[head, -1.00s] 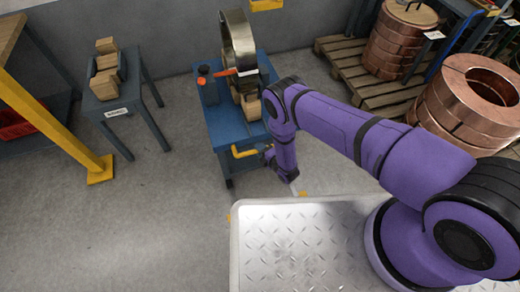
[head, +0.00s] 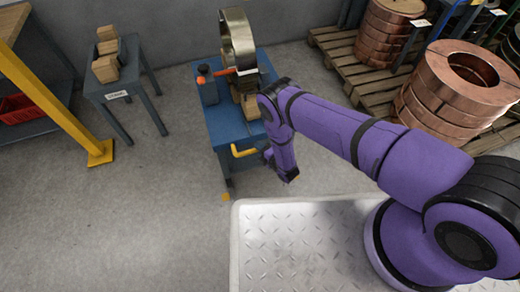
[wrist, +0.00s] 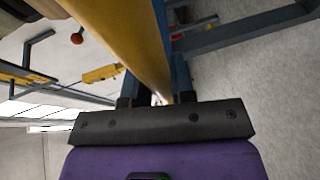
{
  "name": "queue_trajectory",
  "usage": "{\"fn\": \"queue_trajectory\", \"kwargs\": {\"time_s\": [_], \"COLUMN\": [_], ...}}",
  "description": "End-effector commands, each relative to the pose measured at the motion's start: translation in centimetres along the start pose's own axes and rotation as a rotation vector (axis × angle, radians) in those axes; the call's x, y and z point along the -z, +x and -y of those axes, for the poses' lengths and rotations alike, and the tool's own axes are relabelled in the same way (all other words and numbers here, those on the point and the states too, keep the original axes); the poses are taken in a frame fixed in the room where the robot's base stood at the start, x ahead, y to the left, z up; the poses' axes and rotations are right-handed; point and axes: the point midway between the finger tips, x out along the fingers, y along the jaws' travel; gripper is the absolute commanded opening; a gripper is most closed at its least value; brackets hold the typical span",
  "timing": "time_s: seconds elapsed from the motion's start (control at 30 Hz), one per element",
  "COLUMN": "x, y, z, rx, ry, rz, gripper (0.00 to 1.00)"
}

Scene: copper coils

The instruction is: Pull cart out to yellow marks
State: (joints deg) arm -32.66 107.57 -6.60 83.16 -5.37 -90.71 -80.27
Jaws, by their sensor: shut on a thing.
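The blue cart (head: 222,127) stands ahead of me, carrying an upright metal coil ring (head: 238,42) and wooden blocks. Its yellow handle (head: 244,151) faces me, and in the wrist view the yellow bar (wrist: 125,35) runs close up between the fingers. My gripper (wrist: 157,96) is shut on this handle; in the head view the fingers are mostly hidden at the handle's right end. One yellow mark (head: 225,197) lies on the floor just in front of the cart, left of my base. Another small yellow patch (head: 296,178) shows beside my wrist.
A small grey stand (head: 118,88) with wooden blocks is at the left, near a yellow post (head: 60,105). Copper coils (head: 460,85) on pallets stand at the right. Bare floor lies left of the cart; my deck is close in front.

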Motion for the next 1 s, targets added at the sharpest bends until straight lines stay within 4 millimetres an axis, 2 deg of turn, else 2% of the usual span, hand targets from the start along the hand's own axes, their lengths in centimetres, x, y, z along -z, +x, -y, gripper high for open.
{"fn": "queue_trajectory", "kwargs": {"time_s": [0.43, 0.47, 0.5, 0.57, 0.87, 1.0], "x": [0.1, 0.1, 0.1, 0.1, 0.1, 0.1], "y": [-0.5, -0.5, -0.5, -0.5, -0.4, -1.5], "z": [0.4, 0.4, 0.4, 0.4, 0.2, 0.2], "rx": [0.009, 0.009, 0.010, 0.009, 0.004, 0.005], "ry": [0.002, 0.002, 0.002, 0.002, 0.001, 0.001], "rz": [-0.001, -0.001, -0.001, -0.001, 0.000, 0.000], "gripper": [0.00, 0.28, 0.37, 0.48, 0.48, 0.48]}}
